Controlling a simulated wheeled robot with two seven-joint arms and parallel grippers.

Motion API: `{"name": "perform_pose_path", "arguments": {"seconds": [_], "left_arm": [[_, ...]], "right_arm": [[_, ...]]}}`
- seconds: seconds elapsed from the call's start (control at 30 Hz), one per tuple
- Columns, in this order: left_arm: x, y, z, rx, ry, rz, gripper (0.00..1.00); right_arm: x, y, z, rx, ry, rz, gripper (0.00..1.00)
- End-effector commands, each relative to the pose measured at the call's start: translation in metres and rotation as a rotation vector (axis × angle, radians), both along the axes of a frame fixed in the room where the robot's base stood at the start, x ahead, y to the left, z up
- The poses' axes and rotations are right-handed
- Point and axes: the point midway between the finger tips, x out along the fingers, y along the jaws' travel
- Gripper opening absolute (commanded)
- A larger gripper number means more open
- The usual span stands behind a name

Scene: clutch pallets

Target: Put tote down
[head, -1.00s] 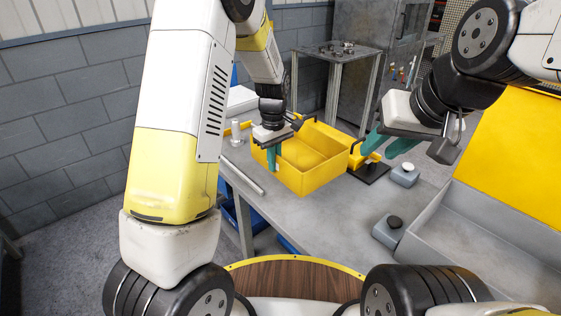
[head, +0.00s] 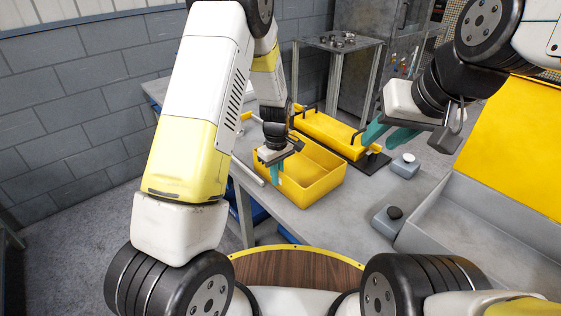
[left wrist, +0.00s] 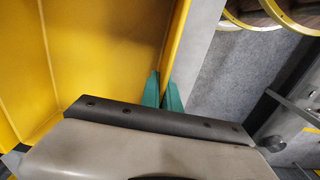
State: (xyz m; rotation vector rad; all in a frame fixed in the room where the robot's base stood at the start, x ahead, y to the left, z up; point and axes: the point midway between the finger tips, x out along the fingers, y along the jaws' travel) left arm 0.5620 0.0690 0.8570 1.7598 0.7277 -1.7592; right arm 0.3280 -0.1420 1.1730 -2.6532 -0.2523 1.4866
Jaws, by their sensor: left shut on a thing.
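The yellow tote (head: 322,187) is an open, empty-looking box over the near left part of the grey table. My left gripper (head: 277,176) is shut on its left wall. In the left wrist view the teal fingers (left wrist: 163,92) straddle the yellow tote's wall (left wrist: 178,35), with the tote's inside to the left. The tote looks about level and low over the table; I cannot tell whether its base touches. My right gripper (head: 388,135) is open and empty, to the right of the tote and above the table.
A yellow fixture (head: 325,130) with black handles lies just behind the tote. Two small grey button boxes, one with a white button (head: 405,165) and one with a black (head: 388,219), stand to the right. Table is clear between.

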Motion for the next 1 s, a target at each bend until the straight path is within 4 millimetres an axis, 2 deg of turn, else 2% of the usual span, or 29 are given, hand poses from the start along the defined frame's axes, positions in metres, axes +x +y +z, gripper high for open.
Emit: {"name": "perform_pose_path", "arguments": {"seconds": [0.13, 0.27, 0.63, 0.77, 1.0], "left_arm": [[0.001, 0.0, -0.002, -0.001, -0.002, 0.0, 0.0], [0.0, 0.0, -0.003, 0.0, 0.0, 0.0, 0.27], [0.0, 0.0, 0.001, -0.001, -0.001, 0.0, 0.27], [0.001, 0.0, 0.016, -0.001, -0.004, 0.0, 0.27], [0.001, 0.0, 0.068, -0.002, -0.005, 0.0, 0.27]], "right_arm": [[0.0, 0.0, 0.0, 0.0, 0.0, 0.0, 0.34], [0.0, 0.0, 0.0, 0.0, 0.0, 0.0, 0.34], [0.0, 0.0, 0.0, 0.0, 0.0, 0.0, 0.34], [0.0, 0.0, 0.0, 0.0, 0.0, 0.0, 0.34], [0.0, 0.0, 0.0, 0.0, 0.0, 0.0, 0.34]]}}
